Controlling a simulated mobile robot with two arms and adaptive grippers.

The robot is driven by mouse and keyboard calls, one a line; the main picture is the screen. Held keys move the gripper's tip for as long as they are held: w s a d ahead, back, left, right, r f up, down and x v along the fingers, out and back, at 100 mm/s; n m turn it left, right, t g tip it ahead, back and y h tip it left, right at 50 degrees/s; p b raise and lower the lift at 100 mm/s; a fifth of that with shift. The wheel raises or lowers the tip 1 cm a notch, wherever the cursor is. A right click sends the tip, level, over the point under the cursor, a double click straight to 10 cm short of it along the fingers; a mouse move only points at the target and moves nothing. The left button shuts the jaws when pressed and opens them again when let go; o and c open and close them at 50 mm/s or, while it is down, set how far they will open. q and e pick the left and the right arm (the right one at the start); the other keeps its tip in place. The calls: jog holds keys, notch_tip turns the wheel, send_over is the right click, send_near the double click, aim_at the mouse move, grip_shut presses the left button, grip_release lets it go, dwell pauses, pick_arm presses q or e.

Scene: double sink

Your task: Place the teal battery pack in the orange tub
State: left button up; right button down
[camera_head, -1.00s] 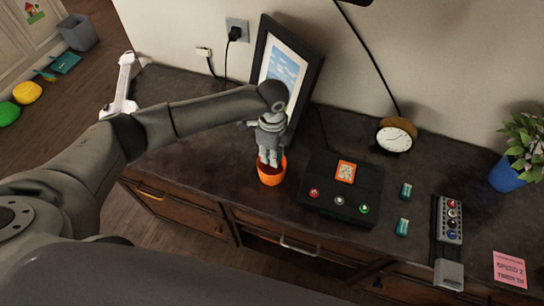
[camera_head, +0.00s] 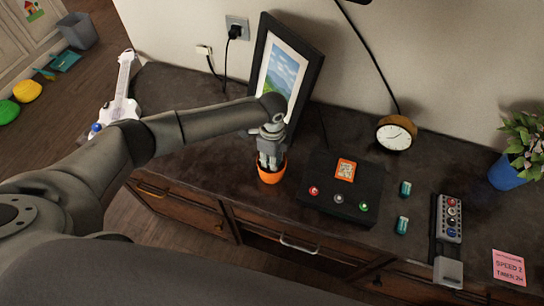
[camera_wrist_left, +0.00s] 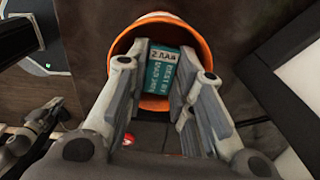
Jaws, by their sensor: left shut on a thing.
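The teal battery pack (camera_wrist_left: 164,72), with a white printed label, shows between the fingers of my left gripper (camera_wrist_left: 165,100) in the left wrist view. The gripper is shut on it. The orange tub (camera_head: 272,178) stands near the counter's front edge in the head view. My left gripper (camera_head: 270,160) points down into its mouth, hiding the pack there. In the left wrist view the tub's rim (camera_wrist_left: 198,44) curves around the pack and fingertips. I cannot tell whether the pack touches the tub's bottom.
A framed picture (camera_head: 284,72) leans on the wall just behind the gripper. A black box with buttons (camera_head: 345,188) stands right of the tub. Two other teal packs (camera_head: 405,188) (camera_head: 402,226) lie farther right, near a power strip (camera_head: 449,220) and a clock (camera_head: 396,133).

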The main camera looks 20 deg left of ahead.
pick_arm(q)
jog(key=o, duration=0.7)
jog(key=shift+r, duration=0.15)
notch_tip(320, 180, up, 13)
jog(key=b, duration=0.1)
dwell(0.4)
